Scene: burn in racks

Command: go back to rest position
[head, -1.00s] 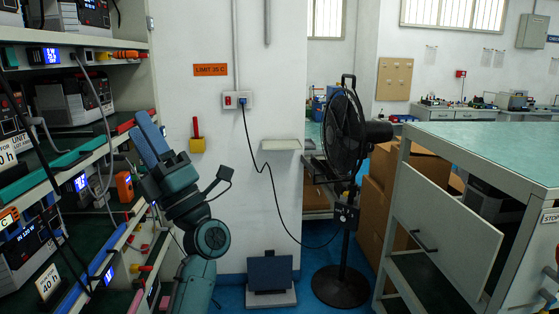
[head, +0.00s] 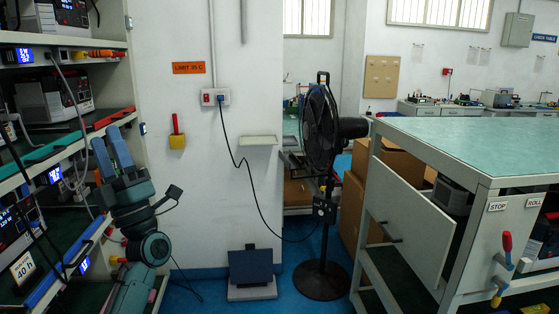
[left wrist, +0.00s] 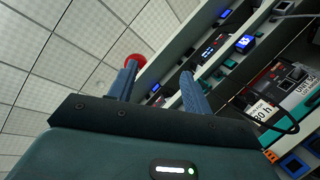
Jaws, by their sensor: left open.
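My left gripper (head: 111,152) is raised in front of the left rack, its two blue fingers pointing up and apart with nothing between them. In the left wrist view the same gripper (left wrist: 158,88) shows open fingers, with the ceiling and the rack's shelf fronts beyond. A round red thing (left wrist: 135,62) shows behind one finger there; I cannot tell what it is. My right gripper is in neither view.
The rack (head: 120,44) with power units stands close on the left. A black fan (head: 320,130) stands on the blue floor mid-view. A green-topped workbench (head: 470,140) with an open panel fills the right. The white wall (head: 190,120) is ahead.

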